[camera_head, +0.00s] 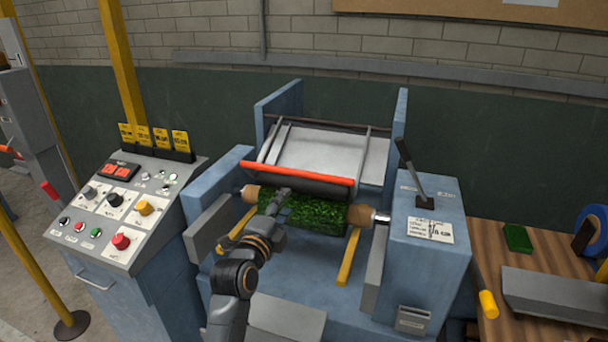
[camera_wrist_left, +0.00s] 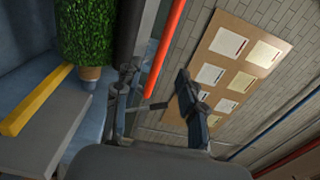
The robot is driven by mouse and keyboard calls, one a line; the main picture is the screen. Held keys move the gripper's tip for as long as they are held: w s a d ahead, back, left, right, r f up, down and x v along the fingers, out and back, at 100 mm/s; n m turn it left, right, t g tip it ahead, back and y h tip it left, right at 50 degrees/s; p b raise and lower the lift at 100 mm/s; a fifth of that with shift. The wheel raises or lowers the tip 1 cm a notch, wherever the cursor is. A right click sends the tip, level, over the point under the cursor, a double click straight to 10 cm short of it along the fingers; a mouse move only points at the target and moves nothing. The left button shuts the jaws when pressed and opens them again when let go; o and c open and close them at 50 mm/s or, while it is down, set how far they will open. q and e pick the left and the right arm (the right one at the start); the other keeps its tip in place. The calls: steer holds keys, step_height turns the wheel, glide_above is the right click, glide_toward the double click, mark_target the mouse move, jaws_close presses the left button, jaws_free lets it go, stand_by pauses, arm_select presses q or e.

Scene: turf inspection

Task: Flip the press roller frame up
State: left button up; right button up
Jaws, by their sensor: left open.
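The press roller frame is lowered, with a red bar (camera_head: 297,173) along its front, a dark roller (camera_head: 315,186) below the bar and metal side arms (camera_head: 361,150) running back. A green turf roll (camera_head: 320,214) on a brown core lies just in front of the roller. My left gripper (camera_head: 276,201) is open over the left part of the turf, just short of the bar. In the left wrist view, the red bar (camera_wrist_left: 168,45) runs down toward the space between the open fingers (camera_wrist_left: 158,98); contact cannot be told. My right gripper is not in view.
A control panel (camera_head: 116,207) with buttons stands left. A housing with a dark lever (camera_head: 412,172) stands right of the roller. Yellow rails (camera_head: 350,257) lie in front. A wooden table (camera_head: 545,250) with a turf piece is far right. Blue side plates (camera_head: 396,125) flank the frame.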

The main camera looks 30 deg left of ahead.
mark_target(300, 175)
arm_select(q)
steer(key=p+x, duration=0.1)
steer(key=x, duration=0.3)
steer(key=p+x, duration=0.1)
steer(key=x, duration=0.3)
steer(key=p+x, duration=0.1)
steer(key=x, duration=0.3)
steer(key=shift+w+a+r, duration=0.3)
steer(key=shift+r, duration=0.1)
steer(key=shift+w+a, duration=0.15)
steer(key=shift+w, duration=0.45)
steer(key=shift+c, duration=0.4)
jaws_close()
steer(key=shift+f, duration=0.1)
